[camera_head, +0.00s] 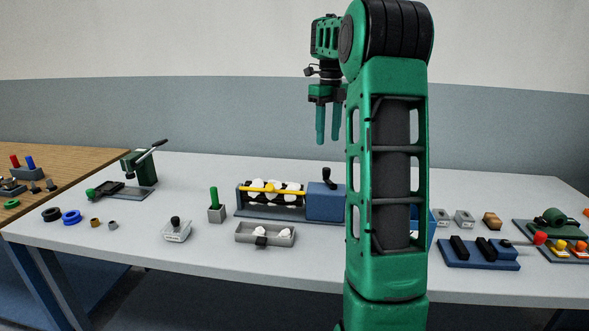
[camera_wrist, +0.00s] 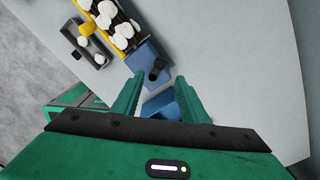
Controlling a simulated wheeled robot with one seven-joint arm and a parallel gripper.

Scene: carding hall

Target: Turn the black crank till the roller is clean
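The roller (camera_head: 282,199) lies in a frame on the table, dark with several white fluff lumps on it. A yellow bar (camera_head: 250,188) runs along it. The lumpy roller also shows at the top of the wrist view (camera_wrist: 122,30). The black crank (camera_head: 327,180) stands up from the blue housing (camera_head: 322,203) at the roller's right end. In the wrist view the crank (camera_wrist: 156,70) appears near my fingertips. My gripper (camera_head: 328,141) points down, open and empty, high above the housing and apart from the crank.
A grey tray (camera_head: 240,239) with white tufts lies in front of the roller. A green peg on a block (camera_head: 215,212) stands left of it. A blue bin (camera_wrist: 160,104) is partly hidden by my arm and fingers. A blue block with black bars (camera_head: 475,262) lies right.

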